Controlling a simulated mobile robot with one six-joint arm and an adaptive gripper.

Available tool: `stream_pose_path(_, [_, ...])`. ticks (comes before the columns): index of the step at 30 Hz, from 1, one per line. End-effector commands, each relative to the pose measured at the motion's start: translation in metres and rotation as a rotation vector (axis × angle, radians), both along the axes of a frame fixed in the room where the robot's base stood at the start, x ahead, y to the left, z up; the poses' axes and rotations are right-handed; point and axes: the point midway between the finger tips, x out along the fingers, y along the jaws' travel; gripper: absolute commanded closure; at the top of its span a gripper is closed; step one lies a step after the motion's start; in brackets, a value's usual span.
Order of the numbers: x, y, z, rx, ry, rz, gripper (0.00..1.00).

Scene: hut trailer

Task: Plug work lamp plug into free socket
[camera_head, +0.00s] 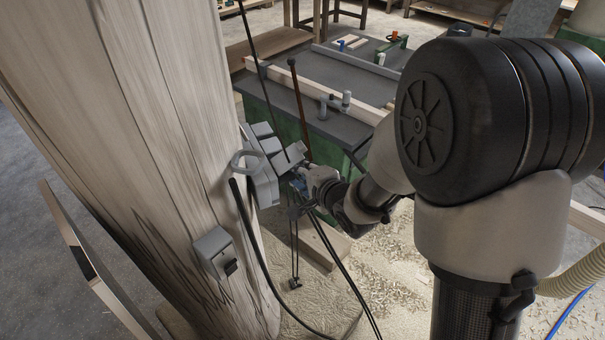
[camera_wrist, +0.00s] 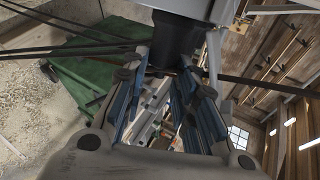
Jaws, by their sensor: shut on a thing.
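The grey socket box (camera_head: 263,182) is fixed to the side of the wooden post, with several hinged lids on it. My gripper (camera_head: 297,190) is right beside the box, on its right side. In the wrist view my gripper (camera_wrist: 165,78) has its blue-padded fingers closed around a black plug (camera_wrist: 177,38) at their far ends. The plug's front end meets or nearly meets a grey surface (camera_wrist: 195,6) at the top. Its pins are hidden, so I cannot tell whether it sits in a socket. In the head view the plug is too small to make out.
A grey switch box (camera_head: 213,250) sits lower on the wooden post (camera_head: 165,130). Black cables (camera_head: 252,240) hang around the socket box and past my gripper. A dark-topped workbench (camera_head: 325,118) with clamps and timber stands behind. Wood shavings (camera_head: 385,265) cover the floor.

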Motion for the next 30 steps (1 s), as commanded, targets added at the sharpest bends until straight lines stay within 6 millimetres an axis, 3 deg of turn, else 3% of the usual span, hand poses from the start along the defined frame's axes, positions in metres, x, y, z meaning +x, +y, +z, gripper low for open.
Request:
stream_pose_path(10, [-0.0027, 0.0054, 0.0004, 0.000, -0.001, 0.007, 0.98])
stream_pose_path(11, [-0.0027, 0.0055, 0.0004, 0.000, -0.001, 0.007, 0.72])
stream_pose_path(12, [-0.0027, 0.0054, 0.0004, 0.000, -0.001, 0.007, 0.69])
stream_pose_path(21, [-0.0020, 0.0042, 0.0005, 0.000, -0.001, 0.005, 0.50])
stream_pose_path(30, [-0.0029, 0.0032, 0.0009, 0.000, -0.001, 0.004, 0.50])
